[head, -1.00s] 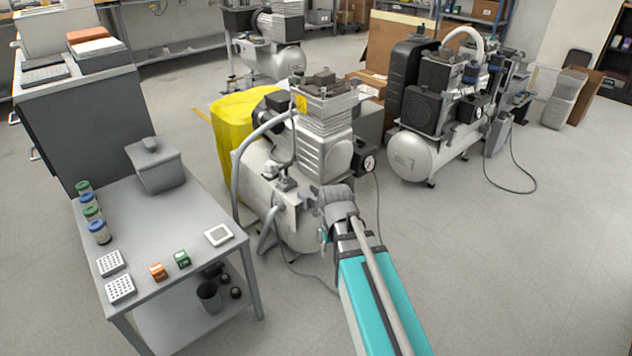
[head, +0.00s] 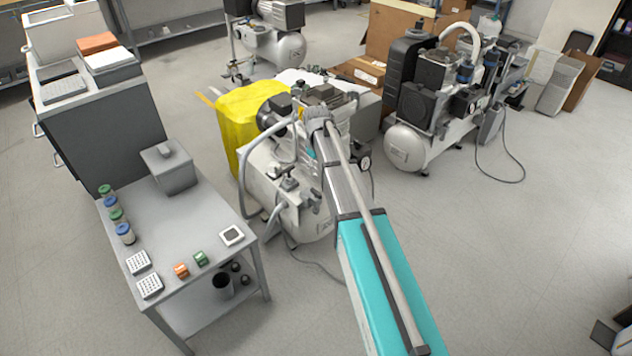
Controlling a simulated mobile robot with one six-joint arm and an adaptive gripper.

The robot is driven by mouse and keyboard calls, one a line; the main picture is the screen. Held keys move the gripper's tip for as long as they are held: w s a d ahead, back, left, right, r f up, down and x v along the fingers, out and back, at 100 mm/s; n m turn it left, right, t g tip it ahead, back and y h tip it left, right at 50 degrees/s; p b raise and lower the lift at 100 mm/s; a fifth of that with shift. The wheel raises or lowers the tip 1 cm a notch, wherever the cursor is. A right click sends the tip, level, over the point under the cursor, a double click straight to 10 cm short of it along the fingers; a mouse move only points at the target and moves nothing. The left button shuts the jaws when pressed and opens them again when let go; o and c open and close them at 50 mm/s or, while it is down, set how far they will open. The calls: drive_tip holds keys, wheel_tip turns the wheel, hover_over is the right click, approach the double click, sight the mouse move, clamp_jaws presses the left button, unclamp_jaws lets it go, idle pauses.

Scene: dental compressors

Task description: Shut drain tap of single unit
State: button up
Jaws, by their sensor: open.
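The nearest compressor stands on the floor in the middle of the head view, with a pale tank (head: 262,178), a finned motor head and a grey hose. A valve fitting (head: 289,186) sits on its tank top. I cannot make out a drain tap or tell its position. My arm reaches from the lower right up over this compressor and covers part of its right side. The wrist end is over the motor head in the picture. My gripper's fingers are hidden behind the arm, and contact with the compressor cannot be seen.
A yellow cover (head: 236,125) is behind the compressor. A grey side table (head: 205,210) with small jars and boxes stands close on its left. Another compressor (head: 407,148) is at the right with a trailing cable, and one (head: 270,45) is further back.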

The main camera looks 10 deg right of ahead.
sight(316, 191)
drive_tip(key=shift+w+r, duration=0.65)
drive_tip(key=shift+w, duration=0.1)
drive_tip(key=shift+f, duration=0.2)
wheel_tip(316, 191, down, 13)
drive_tip(key=b, duration=1.3)
drive_tip(key=shift+f, duration=0.2)
drive_tip(key=shift+c, duration=0.2)
clamp_jaws()
